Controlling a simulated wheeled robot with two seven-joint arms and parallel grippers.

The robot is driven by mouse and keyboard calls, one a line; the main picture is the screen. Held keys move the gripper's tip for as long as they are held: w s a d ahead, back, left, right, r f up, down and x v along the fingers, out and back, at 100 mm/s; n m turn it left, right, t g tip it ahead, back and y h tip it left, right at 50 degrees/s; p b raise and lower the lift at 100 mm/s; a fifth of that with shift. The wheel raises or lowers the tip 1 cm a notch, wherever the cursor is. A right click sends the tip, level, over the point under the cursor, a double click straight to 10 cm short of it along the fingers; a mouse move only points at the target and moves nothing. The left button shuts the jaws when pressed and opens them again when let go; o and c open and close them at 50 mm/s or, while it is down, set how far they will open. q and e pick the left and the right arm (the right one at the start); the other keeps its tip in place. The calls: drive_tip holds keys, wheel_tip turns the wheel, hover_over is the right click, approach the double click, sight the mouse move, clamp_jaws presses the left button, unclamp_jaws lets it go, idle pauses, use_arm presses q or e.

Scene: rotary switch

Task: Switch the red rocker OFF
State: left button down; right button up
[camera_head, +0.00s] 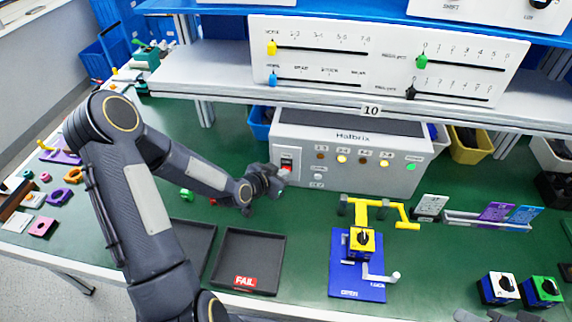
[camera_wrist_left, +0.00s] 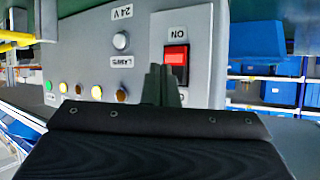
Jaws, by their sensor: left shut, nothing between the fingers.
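The red rocker (camera_head: 286,163) is on the left of the front of the grey Halbrix box (camera_head: 400,180). In the left wrist view, which is upside down, the rocker (camera_wrist_left: 176,56) sits in a dark frame on a light plate with an ON label on its upper side in the picture. My left gripper (camera_head: 281,178) is shut and empty, close in front of the rocker. In the left wrist view its fingertips (camera_wrist_left: 161,72) overlap the plate beside the rocker; contact cannot be told. Dark parts at the bottom edge (camera_head: 488,316) look like my right gripper, mostly cut off.
Several indicator lamps (camera_wrist_left: 96,92) are beside the rocker, some lit. A shelf with a slider panel (camera_head: 390,60) hangs above the box. Black trays (camera_head: 264,246) lie in front left, and a blue fixture with a yellow clamp (camera_head: 345,285) lies front right.

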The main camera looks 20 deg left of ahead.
use_arm(q)
drive_tip(key=shift+w, duration=0.35)
drive_tip(key=shift+w+a+r+b, duration=0.1)
drive_tip(key=shift+w+a+b, duration=0.05)
drive_tip(key=shift+w+b, duration=0.2)
idle(0.6)
drive_tip(key=shift+s, duration=0.15)
drive_tip(key=shift+s+d+b, duration=0.2)
drive_tip(key=shift+s+b, duration=0.3)
drive_tip(key=shift+s, duration=0.15)
drive_tip(key=s, duration=0.1)
drive_tip(key=s+b, duration=0.1)
drive_tip(key=s, duration=0.1)
drive_tip(key=s+d+f+b, duration=0.1)
drive_tip(key=shift+s+d, duration=0.1)
drive_tip(key=shift+s, duration=0.3)
idle(0.4)
